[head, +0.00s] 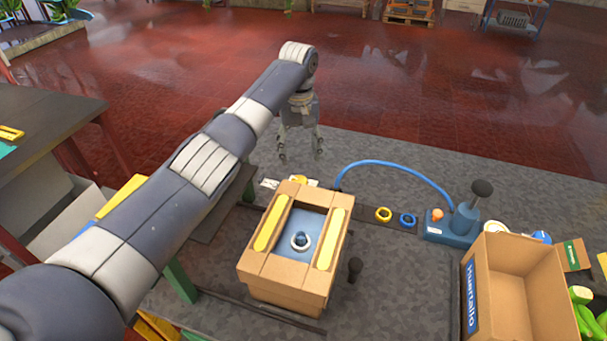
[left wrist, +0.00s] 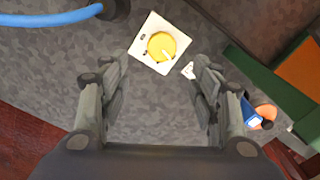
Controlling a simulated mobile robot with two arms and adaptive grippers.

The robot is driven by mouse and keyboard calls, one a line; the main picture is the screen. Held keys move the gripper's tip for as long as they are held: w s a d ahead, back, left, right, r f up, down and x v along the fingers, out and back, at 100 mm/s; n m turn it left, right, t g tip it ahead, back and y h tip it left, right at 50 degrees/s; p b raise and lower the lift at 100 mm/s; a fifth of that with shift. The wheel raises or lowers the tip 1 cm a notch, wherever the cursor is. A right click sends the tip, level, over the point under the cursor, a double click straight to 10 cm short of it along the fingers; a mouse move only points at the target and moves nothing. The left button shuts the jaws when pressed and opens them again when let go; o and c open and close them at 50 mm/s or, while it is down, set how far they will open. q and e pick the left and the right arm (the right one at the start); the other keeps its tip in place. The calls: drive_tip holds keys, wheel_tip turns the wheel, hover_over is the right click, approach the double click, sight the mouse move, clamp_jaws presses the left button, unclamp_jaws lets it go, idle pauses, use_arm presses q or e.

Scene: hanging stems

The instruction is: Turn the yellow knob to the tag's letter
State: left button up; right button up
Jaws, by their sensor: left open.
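The yellow knob (left wrist: 158,45) sits on a white square plate (left wrist: 141,53) in the left wrist view. A pale pointer mark shows on the knob, and small dark marks on the plate are too small to read. A small white tag (left wrist: 188,70) lies beside the plate; its letter is unreadable. In the head view the knob (head: 300,180) is partly hidden behind the cardboard box. My left gripper (head: 301,157) is open and empty, pointing down above the knob area. In the left wrist view its fingers (left wrist: 162,75) are apart, with the knob beyond them. My right gripper is not seen.
A cardboard box (head: 287,270) with yellow strips stands in front of the knob. A blue hose (head: 400,167) arcs to a blue pump-like device (head: 450,232) at right. Yellow (head: 383,214) and blue (head: 408,220) rings lie between. An open carton (head: 515,300) stands front right.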

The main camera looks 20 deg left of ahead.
sight(299, 180)
use_arm(q)
drive_tip(key=f, duration=0.2)
drive_tip(key=s+f+p, duration=0.1)
drive_tip(key=f, duration=0.5)
drive_tip(key=shift+w+f, duration=0.25)
drive_tip(key=shift+f, duration=0.7)
drive_tip(key=shift+c, duration=0.4)
drive_tip(key=c, duration=0.9)
drive_tip(key=shift+c, duration=0.5)
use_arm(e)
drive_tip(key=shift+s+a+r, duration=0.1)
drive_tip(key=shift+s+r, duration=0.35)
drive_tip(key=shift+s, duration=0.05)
